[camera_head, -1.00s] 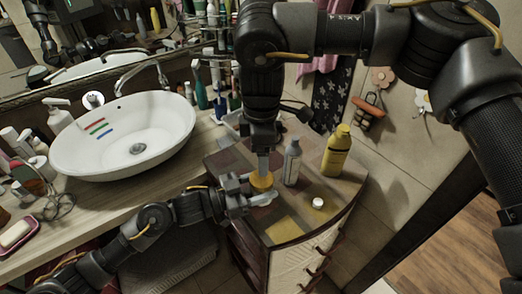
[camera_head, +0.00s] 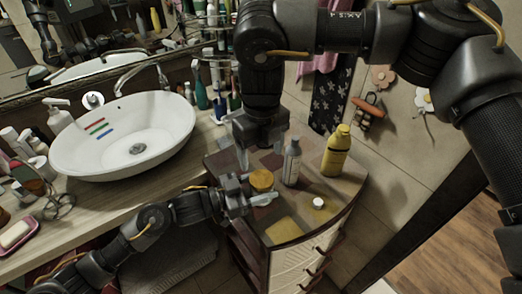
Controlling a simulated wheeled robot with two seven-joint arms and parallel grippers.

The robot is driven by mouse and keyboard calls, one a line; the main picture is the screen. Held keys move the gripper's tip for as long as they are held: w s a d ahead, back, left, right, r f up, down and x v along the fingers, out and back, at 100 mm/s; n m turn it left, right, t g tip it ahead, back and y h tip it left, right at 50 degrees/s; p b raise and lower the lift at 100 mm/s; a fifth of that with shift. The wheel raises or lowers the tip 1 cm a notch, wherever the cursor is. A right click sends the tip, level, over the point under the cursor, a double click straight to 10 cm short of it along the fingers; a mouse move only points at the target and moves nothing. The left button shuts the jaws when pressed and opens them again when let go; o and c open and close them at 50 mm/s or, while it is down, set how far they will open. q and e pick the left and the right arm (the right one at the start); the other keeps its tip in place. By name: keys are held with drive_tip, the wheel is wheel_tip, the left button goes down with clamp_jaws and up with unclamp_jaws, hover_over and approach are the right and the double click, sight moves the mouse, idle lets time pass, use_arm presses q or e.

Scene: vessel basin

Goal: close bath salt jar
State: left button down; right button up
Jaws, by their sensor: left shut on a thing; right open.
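The bath salt jar (camera_head: 261,181), with an amber-yellow round top, stands on the small cabinet's top, near its left edge. Its lower part is partly hidden by my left gripper (camera_head: 257,191), which comes in from the left and is shut on the jar. My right gripper (camera_head: 260,157) is open, pointing down just above and behind the jar, apart from it. The yellow top looks seated on the jar, but how tightly I cannot tell.
A grey bottle (camera_head: 291,162) stands close to the right of the jar. A yellow bottle (camera_head: 336,151) stands farther right, and a small white-capped item (camera_head: 318,203) sits near the cabinet front. The white basin (camera_head: 130,135) is on the counter at left.

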sight(262, 178)
idle(0.4)
drive_tip(key=shift+f, duration=4)
